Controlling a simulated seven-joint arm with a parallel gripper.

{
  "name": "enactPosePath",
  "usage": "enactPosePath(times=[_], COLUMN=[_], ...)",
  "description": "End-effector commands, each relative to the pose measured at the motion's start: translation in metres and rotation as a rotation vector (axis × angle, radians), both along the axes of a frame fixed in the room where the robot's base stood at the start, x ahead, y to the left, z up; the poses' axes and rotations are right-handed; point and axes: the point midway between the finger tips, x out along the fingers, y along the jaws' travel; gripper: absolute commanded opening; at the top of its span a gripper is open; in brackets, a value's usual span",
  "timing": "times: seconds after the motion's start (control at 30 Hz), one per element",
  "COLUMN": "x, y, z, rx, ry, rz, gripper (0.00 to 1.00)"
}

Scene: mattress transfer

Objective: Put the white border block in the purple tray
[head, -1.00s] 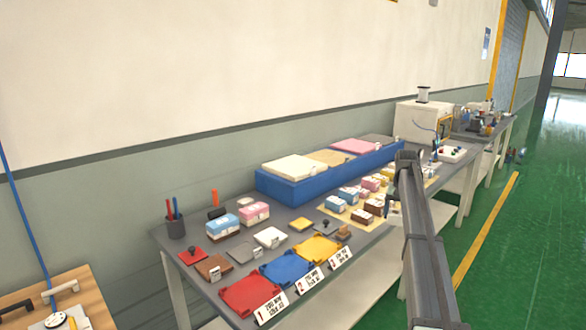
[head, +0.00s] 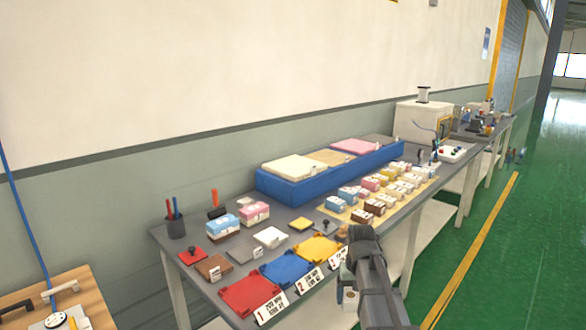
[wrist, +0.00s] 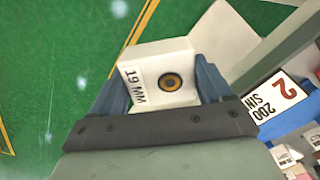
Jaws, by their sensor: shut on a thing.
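My gripper (wrist: 161,82) is shut on a white block (wrist: 158,60). The block's visible face carries "19 MM" and an orange and dark ring mark, and the fingers press it from both sides. In the head view my gripper (head: 347,280) hangs off the bench's front edge, right of the front trays, with the block (head: 350,298) below it. I see no purple tray. The flat trays at the front are red (head: 250,296), blue (head: 286,268) and yellow (head: 318,249).
Number signs (head: 271,308) stand before the trays; sign 2 (wrist: 272,100) shows in the wrist view. Several small coloured blocks (head: 374,206) stand on a beige mat behind. A long blue bin (head: 330,177) lies along the wall.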

Motion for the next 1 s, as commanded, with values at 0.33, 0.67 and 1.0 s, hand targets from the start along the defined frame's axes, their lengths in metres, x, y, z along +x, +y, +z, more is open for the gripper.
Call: enactPosePath(times=[0.33,0.67,1.0], x=[-0.017,-0.036,-0.066], y=[0.008,-0.01,-0.006], z=[-0.002,-0.027,-0.045], rx=[0.0,0.0,0.0], ry=[0.0,0.002,-0.003], rz=[0.018,0.037,0.106], gripper=[0.46,0.46,0.46])
